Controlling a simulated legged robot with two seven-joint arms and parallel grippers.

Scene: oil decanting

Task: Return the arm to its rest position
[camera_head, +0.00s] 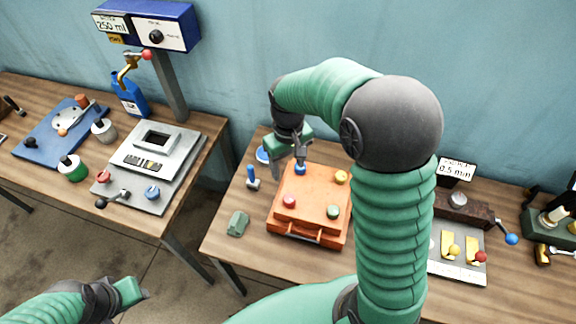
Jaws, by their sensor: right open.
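My right arm, green with dark grey joints, rises through the middle of the view and bends over to the left. Its gripper (288,168) is open and points down at the back left corner of an orange box (311,204). A blue knob (300,169) on the box shows close to the fingertips; I cannot tell whether they touch. Nothing shows held between the fingers. My left gripper (134,293) is at the bottom left, low in front of the tables, and its finger gap cannot be made out.
The right table (226,218) holds a blue-handled lever (252,178), a small green block (237,223) and a grey plate with yellow parts (452,247). The left table (205,152) holds a grey machine (158,158), a blue bottle (130,96) and a blue board (48,146). A gap separates the tables.

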